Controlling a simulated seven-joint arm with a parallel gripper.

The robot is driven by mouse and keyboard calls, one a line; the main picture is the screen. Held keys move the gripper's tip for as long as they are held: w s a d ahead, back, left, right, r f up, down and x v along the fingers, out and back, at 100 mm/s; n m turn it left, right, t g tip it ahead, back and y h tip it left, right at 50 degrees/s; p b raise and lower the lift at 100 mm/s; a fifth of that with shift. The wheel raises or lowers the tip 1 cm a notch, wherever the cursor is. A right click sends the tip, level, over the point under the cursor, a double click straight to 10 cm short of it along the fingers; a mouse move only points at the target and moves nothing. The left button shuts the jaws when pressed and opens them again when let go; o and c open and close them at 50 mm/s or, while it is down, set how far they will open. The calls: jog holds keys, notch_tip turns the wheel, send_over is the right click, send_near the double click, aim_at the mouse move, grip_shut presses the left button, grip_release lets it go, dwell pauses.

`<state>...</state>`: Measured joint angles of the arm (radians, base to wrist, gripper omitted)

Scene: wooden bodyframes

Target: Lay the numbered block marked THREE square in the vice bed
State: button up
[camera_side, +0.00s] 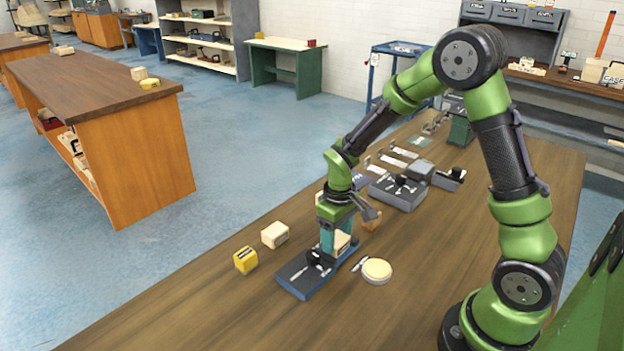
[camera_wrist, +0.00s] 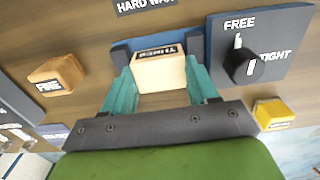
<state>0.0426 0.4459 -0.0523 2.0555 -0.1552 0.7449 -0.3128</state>
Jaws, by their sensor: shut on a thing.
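A pale wooden block (camera_wrist: 160,73), its dark label apparently reading THREE, is between the teal fingers of my gripper (camera_wrist: 163,88). The gripper is shut on it. In the side view the block (camera_side: 342,242) shows partly behind the gripper (camera_side: 335,240), at the back end of the blue vice (camera_side: 306,283). In the wrist view blue vice parts (camera_wrist: 122,50) show beside and behind the block. I cannot tell whether the block touches the bed. A black knob (camera_wrist: 243,65) sits on the vice plate, between the words FREE and TIGHT.
A yellow block (camera_side: 245,260) and a pale block (camera_side: 275,235) lie left of the vice. A round, cream-topped tin (camera_side: 376,270) is at its right. An orange-brown block (camera_wrist: 56,75) lies nearby. Grey fixtures (camera_side: 398,190) stand farther back. The front of the bench is clear.

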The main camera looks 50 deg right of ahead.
aim_at(337, 239)
jog(key=shift+f, duration=0.4)
jog(key=o, duration=1)
jog(key=shift+f, duration=0.15)
jog(key=shift+o, duration=0.2)
notch_tip(337, 239, up, 13)
jog(key=s+a+r+m+t+y, duration=0.1)
jog(key=s+a+r+m+t, duration=0.1)
jog(key=s+r, duration=0.3)
jog(key=s+a+r+m+t+y, duration=0.1)
jog(key=s+a+r+t, duration=0.3)
jog(key=s, duration=0.4)
jog(key=shift+a+r+m+t, duration=0.25)
jog(key=shift+r+m+t, duration=0.25)
jog(key=shift+r+t, duration=0.15)
